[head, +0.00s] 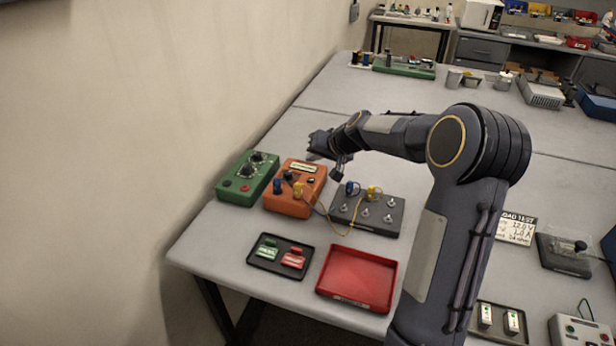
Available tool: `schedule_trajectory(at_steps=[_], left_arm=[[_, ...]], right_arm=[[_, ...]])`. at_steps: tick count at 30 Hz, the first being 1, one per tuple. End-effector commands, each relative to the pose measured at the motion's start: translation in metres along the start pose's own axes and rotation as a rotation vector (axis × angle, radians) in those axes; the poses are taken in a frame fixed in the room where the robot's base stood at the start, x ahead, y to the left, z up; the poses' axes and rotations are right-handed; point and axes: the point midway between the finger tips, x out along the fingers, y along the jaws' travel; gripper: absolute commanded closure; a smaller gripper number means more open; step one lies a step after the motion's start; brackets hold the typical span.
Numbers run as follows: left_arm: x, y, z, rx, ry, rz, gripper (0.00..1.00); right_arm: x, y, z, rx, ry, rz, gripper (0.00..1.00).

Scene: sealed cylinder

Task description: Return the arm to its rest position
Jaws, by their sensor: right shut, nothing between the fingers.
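My right arm (455,215) rises from the bottom right, bends at a large round joint and reaches left across the table. My right gripper (318,156) is at the end of it, above the table behind the orange box. It is shut and looks empty; its fingertips are small and dark here. The orange box (283,203) has a blue and a yellow plug on it. A yellow wire runs from it to a dark terminal board (384,219), which also carries a blue and a yellow plug. My left gripper is not in view.
A green box (238,186) with knobs stands left of the orange box. In front are a black tray (262,262) with green and red pieces and an empty red tray (347,297). A wall is on the left.

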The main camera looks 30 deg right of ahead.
Motion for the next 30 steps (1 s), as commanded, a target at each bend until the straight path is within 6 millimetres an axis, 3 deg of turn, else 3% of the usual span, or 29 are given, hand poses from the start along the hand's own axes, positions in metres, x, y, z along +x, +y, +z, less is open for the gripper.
schedule_trajectory(at_steps=[8, 11, 13, 17, 21, 27, 30], left_arm=[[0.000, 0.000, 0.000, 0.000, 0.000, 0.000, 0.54], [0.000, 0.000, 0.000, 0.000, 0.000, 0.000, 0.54], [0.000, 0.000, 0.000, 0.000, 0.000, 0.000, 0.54], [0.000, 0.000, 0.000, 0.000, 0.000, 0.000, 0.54], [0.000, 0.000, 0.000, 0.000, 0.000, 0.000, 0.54], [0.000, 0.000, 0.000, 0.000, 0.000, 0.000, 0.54], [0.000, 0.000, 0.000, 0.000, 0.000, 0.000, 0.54]], right_arm=[[-0.004, -0.003, 0.002, -0.003, -0.002, -0.003, 1.00], [-0.024, -0.016, 0.011, -0.018, -0.015, -0.014, 1.00], [-0.050, -0.033, 0.028, -0.040, -0.036, -0.029, 1.00], [-0.111, -0.064, 0.082, -0.093, -0.095, -0.056, 1.00], [-0.170, -0.079, 0.157, -0.158, -0.163, -0.064, 1.00], [-0.219, -0.070, 0.261, -0.238, -0.240, -0.040, 1.00], [-0.229, -0.061, 0.296, -0.263, -0.263, -0.024, 1.00]])
